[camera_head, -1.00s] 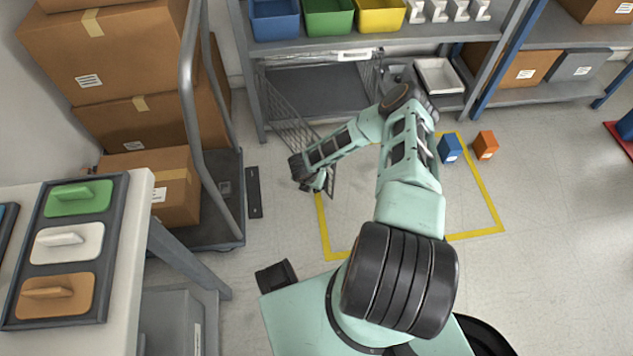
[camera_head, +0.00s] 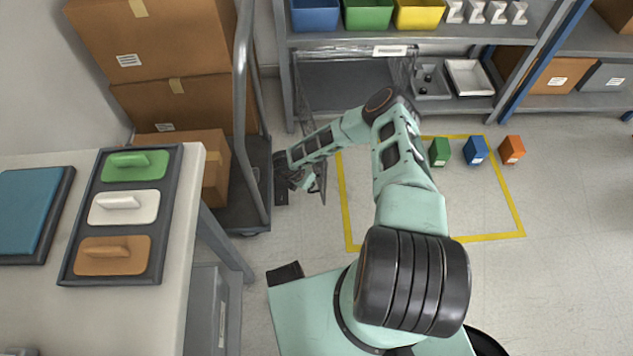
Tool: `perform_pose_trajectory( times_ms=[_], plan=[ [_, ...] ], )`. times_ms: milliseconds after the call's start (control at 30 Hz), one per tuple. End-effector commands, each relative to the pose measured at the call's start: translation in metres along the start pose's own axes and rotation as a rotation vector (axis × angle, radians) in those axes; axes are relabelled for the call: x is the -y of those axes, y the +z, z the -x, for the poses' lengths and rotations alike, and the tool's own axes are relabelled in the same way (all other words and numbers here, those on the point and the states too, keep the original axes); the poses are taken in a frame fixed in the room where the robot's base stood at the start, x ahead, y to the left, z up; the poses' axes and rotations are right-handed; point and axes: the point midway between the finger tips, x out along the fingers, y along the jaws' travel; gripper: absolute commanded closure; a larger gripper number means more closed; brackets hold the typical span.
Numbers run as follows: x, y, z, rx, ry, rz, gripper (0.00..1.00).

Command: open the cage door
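The wire-mesh cage door (camera_head: 304,108) hangs at the left side of the cage (camera_head: 345,88) under the middle shelf. It stands swung out into the room, seen nearly edge-on, and the cage front is open. My gripper (camera_head: 308,184) is low by the door's free end, at its left side, and appears to touch or overlap it. My forearm crosses in front of the door and hides part of it. The fingers are small and dark, so I cannot tell whether they are open or shut on the door.
A cart (camera_head: 238,200) with cardboard boxes (camera_head: 190,100) stands close left of my gripper. A table with coloured-lid trays (camera_head: 68,275) is at the left. Green (camera_head: 440,152), blue (camera_head: 476,151) and orange (camera_head: 512,150) blocks lie on the floor at right. The yellow-taped floor is mostly clear.

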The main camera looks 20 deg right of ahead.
Motion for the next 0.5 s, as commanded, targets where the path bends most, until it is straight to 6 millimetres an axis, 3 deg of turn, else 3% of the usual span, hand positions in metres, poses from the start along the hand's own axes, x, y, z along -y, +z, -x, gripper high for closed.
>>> perform_pose_trajectory(
  times_ms=[200,500],
  plan=[
    [-0.018,-0.010,0.005,0.004,-0.018,-0.050,1.00],
    [-0.028,-0.016,0.007,0.005,-0.031,-0.083,1.00]
  ],
)
